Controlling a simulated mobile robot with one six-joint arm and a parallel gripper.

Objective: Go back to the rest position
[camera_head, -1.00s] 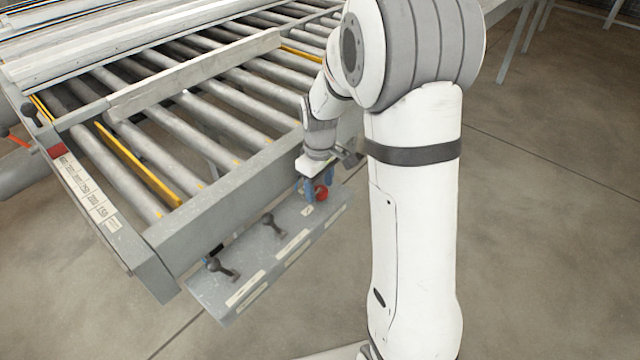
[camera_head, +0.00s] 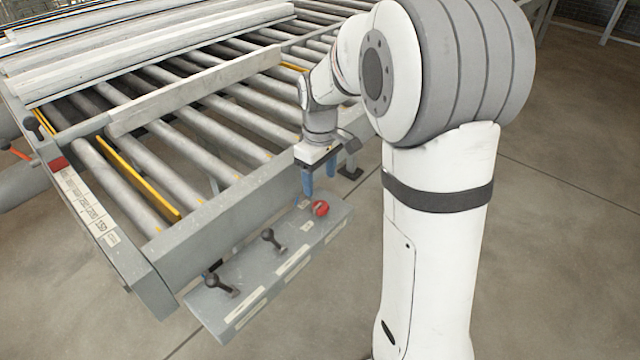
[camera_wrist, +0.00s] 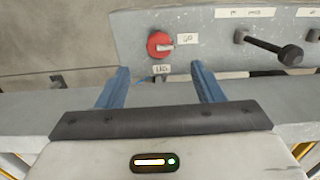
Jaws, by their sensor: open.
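My gripper (camera_head: 320,182) is above the right end of the grey control panel (camera_head: 262,275), with its blue fingers pointing down. In the wrist view my gripper (camera_wrist: 160,84) has its two blue fingers wide apart with nothing between them. A red rotary knob (camera_head: 320,208) with a light handle sits on the panel just beyond the fingers. The red knob also shows in the wrist view (camera_wrist: 159,45), between and ahead of the fingertips, apart from them. Its handle points right in that view, toward a small label.
Two black levers, one in the middle (camera_head: 271,240) and one at the left (camera_head: 219,284), stick up from the panel. The roller table (camera_head: 215,215) lies behind it, with pale profiles (camera_head: 150,50) at the back. The floor (camera_head: 560,250) on the right is clear.

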